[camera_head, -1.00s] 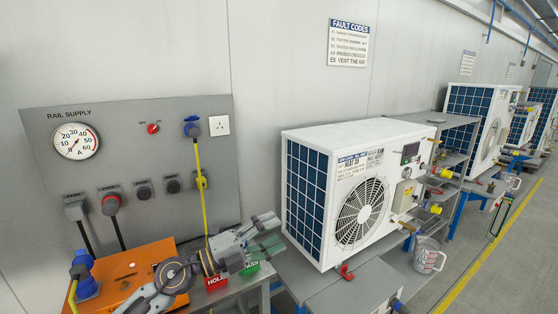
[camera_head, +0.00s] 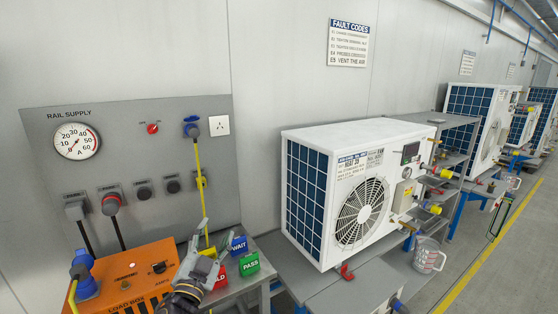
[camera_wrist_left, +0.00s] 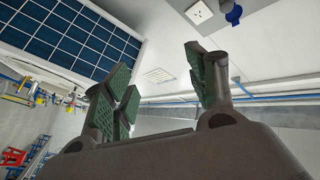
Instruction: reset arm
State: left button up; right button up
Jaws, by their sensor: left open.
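My left gripper (camera_head: 212,245) is in the lower left of the head view, its two fingers spread and pointing up, with nothing between them. It stands in front of the coloured blocks and partly covers some of them. In the left wrist view my left gripper (camera_wrist_left: 158,82) shows its green-padded fingers wide apart and empty, with wall and ceiling beyond. My right gripper is not in view.
Blue WAIT (camera_head: 238,245), green PASS (camera_head: 249,265) and red HOLD (camera_head: 221,279) blocks stand on the side table. The orange load box (camera_head: 125,275) is to their left. The white heat pump unit (camera_head: 310,215) stands right; a clear jug (camera_head: 428,258) sits beyond it.

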pick_arm(q)
jog(key=s+a+f+n+g+y, duration=0.2)
jog(key=s+a+f+n+g, duration=0.15)
jog(key=f, duration=0.45)
jog(key=s+a+f+n+g+y, duration=0.2)
jog(key=s+a+f+g, duration=0.15)
jog(key=f, duration=0.45)
jog(key=s+d+f+g+h, duration=0.1)
jog(key=s+f+g, duration=0.45)
jog(key=s, duration=0.35)
jog(key=s+d+f+g+h, duration=0.1)
jog(key=s+f+g, duration=0.3)
jog(key=s+f, duration=0.45)
jog(key=s+f+g, duration=0.2)
jog(key=s+f, duration=0.1)
jog(key=f, duration=2.9)
jog(key=s+a+f, duration=0.2)
jog(key=s+f, duration=0.7)
jog(key=s, duration=0.2)
jog(key=s+a+f, duration=0.3)
jog(key=s+f, duration=0.7)
jog(key=s, duration=0.1)
jog(key=shift+s+a+f+y, duration=0.2)
jog(key=shift+f+y, duration=0.05)
jog(key=shift+y, duration=0.05)
